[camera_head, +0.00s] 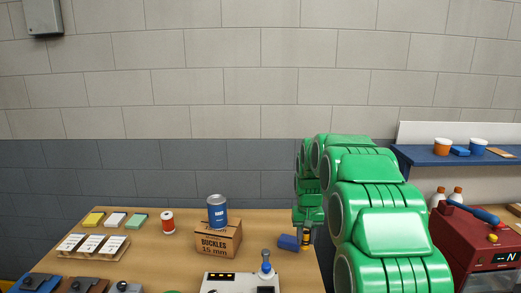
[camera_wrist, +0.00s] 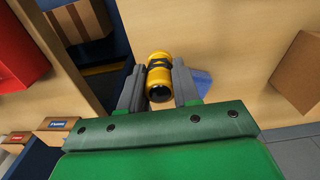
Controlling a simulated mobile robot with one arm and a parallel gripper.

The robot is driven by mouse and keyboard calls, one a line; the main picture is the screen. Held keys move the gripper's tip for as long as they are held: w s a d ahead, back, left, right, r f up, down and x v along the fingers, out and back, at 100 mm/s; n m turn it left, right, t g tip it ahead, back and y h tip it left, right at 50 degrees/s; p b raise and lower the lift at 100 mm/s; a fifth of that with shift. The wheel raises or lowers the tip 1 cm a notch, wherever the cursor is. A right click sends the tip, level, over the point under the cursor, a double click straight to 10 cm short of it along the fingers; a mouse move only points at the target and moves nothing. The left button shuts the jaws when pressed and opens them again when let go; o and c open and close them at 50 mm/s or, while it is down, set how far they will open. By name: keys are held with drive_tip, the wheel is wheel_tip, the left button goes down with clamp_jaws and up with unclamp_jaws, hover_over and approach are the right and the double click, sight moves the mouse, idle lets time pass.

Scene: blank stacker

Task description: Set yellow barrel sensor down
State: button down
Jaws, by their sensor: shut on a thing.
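The yellow barrel sensor (camera_wrist: 159,72), a short yellow cylinder with a dark band and a dark open end, is between the fingers of my gripper (camera_wrist: 160,84) in the wrist view. My gripper is shut on it. In the head view my gripper (camera_head: 306,238) is low at the right end of the wooden workbench (camera_head: 190,255), and a small yellow part of the sensor shows below the green wrist. I cannot tell whether the sensor touches the bench.
A blue block (camera_head: 288,242) lies just left of my gripper; it also shows partly behind the right finger in the wrist view (camera_wrist: 203,80). A cardboard box (camera_head: 217,240) carries a blue can (camera_head: 217,212). A red machine (camera_head: 475,240) stands right of my arm.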

drive_tip(key=shift+d+f, duration=0.1)
drive_tip(key=shift+d, duration=0.05)
drive_tip(key=s+a+r+n, duration=0.2)
drive_tip(key=a, duration=0.8)
drive_tip(key=s+a+r+n, duration=0.2)
drive_tip(key=s+a, duration=0.1)
drive_tip(key=a, duration=0.7)
hover_over(245, 263)
drive_tip(key=s, duration=0.5)
drive_tip(key=shift+w+d+f, duration=0.1)
drive_tip(key=shift+f, duration=2.5)
drive_tip(key=shift+w+d+f, duration=0.1)
drive_tip(key=shift+f, duration=2.45)
drive_tip(key=shift+f, duration=0.15)
drive_tip(key=c, duration=0.8)
unclamp_jaws()
